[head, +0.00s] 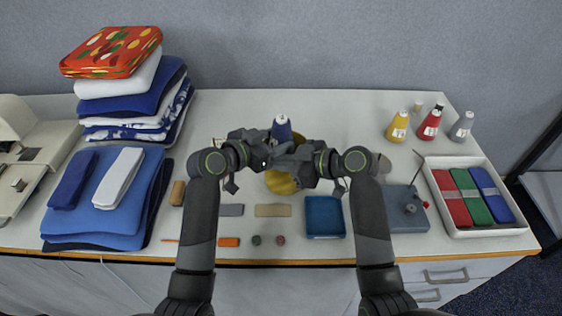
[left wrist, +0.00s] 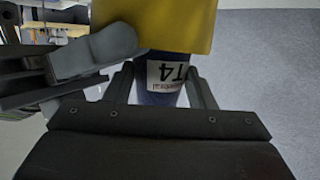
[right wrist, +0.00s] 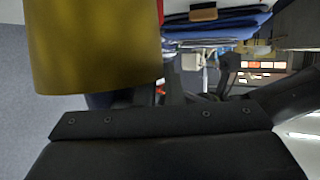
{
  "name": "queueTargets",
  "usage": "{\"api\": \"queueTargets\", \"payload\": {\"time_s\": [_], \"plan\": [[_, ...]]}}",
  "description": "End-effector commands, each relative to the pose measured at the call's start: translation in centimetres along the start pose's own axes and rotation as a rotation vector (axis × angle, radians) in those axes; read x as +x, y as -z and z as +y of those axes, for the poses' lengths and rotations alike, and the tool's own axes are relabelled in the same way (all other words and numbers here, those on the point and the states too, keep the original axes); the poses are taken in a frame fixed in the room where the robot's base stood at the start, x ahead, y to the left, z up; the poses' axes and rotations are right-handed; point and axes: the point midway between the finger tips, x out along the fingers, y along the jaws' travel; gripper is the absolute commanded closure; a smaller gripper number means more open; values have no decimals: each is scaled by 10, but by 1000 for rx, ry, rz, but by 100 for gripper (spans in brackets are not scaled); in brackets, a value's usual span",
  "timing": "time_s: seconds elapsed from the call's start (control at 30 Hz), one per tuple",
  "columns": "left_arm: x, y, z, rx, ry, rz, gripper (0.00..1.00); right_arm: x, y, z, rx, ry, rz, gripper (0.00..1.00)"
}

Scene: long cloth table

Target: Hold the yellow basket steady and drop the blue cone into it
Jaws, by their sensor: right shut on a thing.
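The yellow basket (head: 281,184) is at the middle of the table, partly hidden by my grippers. Its yellow wall shows large in the left wrist view (left wrist: 160,22) and the right wrist view (right wrist: 92,45). The blue cone (head: 282,129) stands upright within the basket's outline in the head view; its lower part is hidden. In the left wrist view the blue cone (left wrist: 165,95), with a white label, is between the spread fingers of my left gripper (left wrist: 165,80), which looks open. My right gripper (head: 292,165) is shut at the basket's wall; the exact contact is hidden.
Folded cloth stacks (head: 130,110) stand at the left. Yellow, red and grey cones (head: 430,125) stand at the back right. A white tray (head: 500,232) with folded cloths is at the right. A blue tray (head: 324,217) and small items line the front edge.

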Motion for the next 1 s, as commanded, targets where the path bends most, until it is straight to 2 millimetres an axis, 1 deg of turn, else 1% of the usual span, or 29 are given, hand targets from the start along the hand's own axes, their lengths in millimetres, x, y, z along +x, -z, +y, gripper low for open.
{"api": "queueTargets", "payload": {"time_s": [0.03,0.17,0.43,0.57,0.67,1.0], "plan": [[0,0,0,0,0,2,44,0,-4,0,4,1,-8,100],[0,0,0,0,0,1,27,0,-4,0,4,1,-8,100],[-1,-1,0,0,0,-1,26,0,-4,0,4,1,-8,100],[-9,0,-1,1,2,0,26,0,-4,0,4,1,-8,100],[-22,-1,-1,1,3,-1,26,0,-4,0,4,1,-8,100],[-86,0,-1,4,4,0,26,0,-4,0,5,1,-9,100]]}}
